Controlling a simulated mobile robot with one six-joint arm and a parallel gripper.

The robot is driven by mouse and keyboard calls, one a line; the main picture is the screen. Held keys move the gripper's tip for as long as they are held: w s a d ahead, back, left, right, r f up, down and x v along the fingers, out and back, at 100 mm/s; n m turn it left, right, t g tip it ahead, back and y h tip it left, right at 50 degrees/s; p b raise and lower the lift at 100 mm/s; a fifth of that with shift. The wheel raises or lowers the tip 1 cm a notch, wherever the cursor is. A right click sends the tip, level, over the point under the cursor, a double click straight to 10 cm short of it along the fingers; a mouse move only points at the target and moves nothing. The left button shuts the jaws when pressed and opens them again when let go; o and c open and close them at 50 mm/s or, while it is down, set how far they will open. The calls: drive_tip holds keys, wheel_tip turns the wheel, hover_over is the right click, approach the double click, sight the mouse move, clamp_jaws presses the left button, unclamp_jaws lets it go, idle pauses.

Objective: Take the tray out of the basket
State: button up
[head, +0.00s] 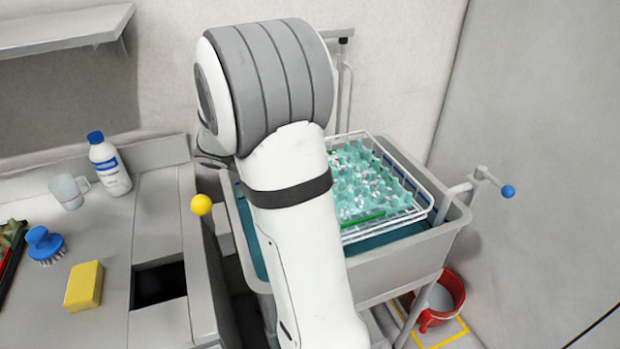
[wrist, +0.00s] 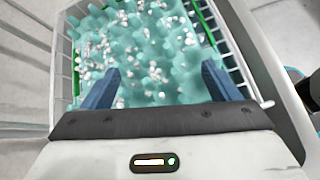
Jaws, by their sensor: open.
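A teal egg tray (head: 362,187) with bumpy cups and many small white bits on it lies in a white wire basket (head: 405,163). The basket rests on a grey cart tub at the right of the head view. In the wrist view the tray (wrist: 140,45) fills the top middle, with the basket's wire wall (wrist: 232,50) and a green strip at its sides. My gripper (wrist: 162,80) is open, its two blue fingers apart over the near part of the tray. Nothing is held between them. Whether the fingertips touch the tray is unclear. My arm hides the basket's left part in the head view.
The grey tub (head: 405,265) has a handle with a blue knob (head: 508,191) at right. A red bucket (head: 440,300) stands on the floor. The left counter holds a bottle (head: 110,168), a mug (head: 68,192), a blue brush (head: 44,245) and a yellow sponge (head: 84,286).

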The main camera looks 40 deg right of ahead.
drive_tip(key=w+d+f+n+h, duration=0.1)
drive_tip(key=d, duration=0.1)
drive_tip(key=w+d+f+n+h+b, duration=0.1)
drive_tip(key=f, duration=0.1)
drive_tip(key=w+d+f+n, duration=0.1)
drive_tip(key=w+d, duration=0.1)
drive_tip(key=shift+d+f+g+h, duration=0.3)
drive_tip(key=shift+f+g+h, duration=0.05)
drive_tip(key=shift+g+h, duration=0.05)
drive_tip(key=shift+n, duration=0.3)
drive_tip(key=x, duration=0.8)
drive_tip(key=shift+w+d+r, duration=0.15)
drive_tip(key=shift+r, duration=0.2)
drive_tip(key=c, duration=1.4)
